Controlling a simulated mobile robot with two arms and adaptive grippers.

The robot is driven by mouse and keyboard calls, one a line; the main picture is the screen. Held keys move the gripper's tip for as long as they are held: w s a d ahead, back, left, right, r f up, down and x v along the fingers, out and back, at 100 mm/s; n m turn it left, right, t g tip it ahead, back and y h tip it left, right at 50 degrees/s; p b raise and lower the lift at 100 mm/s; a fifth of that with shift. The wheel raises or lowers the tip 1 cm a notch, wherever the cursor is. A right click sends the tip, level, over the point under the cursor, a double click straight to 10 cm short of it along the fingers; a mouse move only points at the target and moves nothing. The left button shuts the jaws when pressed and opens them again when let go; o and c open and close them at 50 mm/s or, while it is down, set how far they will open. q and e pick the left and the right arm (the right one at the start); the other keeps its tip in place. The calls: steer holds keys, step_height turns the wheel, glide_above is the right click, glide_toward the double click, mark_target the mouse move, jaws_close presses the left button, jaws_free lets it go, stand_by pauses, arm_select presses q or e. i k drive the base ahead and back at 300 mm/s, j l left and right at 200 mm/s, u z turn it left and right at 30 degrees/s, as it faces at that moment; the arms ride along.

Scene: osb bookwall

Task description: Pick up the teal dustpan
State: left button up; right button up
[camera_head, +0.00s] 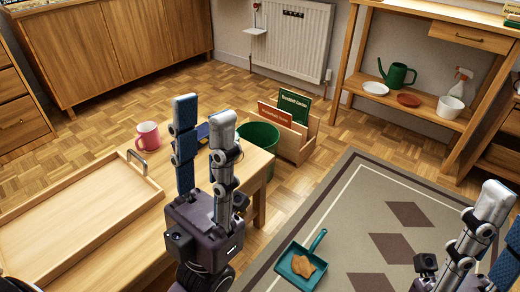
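The teal dustpan (287,272) lies on the patterned rug in the lower middle of the head view, its handle pointing up and right. A brown, crumpled-looking piece (303,265) rests in its pan. My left gripper (204,112) points up over the table's right part, to the left of and above the dustpan in the picture. Its fingers are apart with nothing between them. My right gripper (506,212) is at the lower right edge, right of the dustpan and apart from it. Its fingers look spread and empty, though the picture edge cuts one off.
A wooden table (150,225) on the left bears a wooden tray (75,228) and a pink mug (148,134). A green bin (258,138) and a wooden book box (298,149) stand behind it. The rug (350,215) around the dustpan is mostly clear. A shelf unit (410,108) stands at the back right.

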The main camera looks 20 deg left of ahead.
mark_target(298, 265)
steer(key=i+l, duration=0.2)
steer(key=l, duration=0.15)
steer(key=i+l+u, duration=0.15)
steer(key=i+l, duration=0.3)
steer(key=l, duration=0.3)
steer(key=i+l+u, duration=0.15)
steer(key=l, duration=0.25)
steer(key=u, duration=1.05)
steer(key=i+l, duration=0.05)
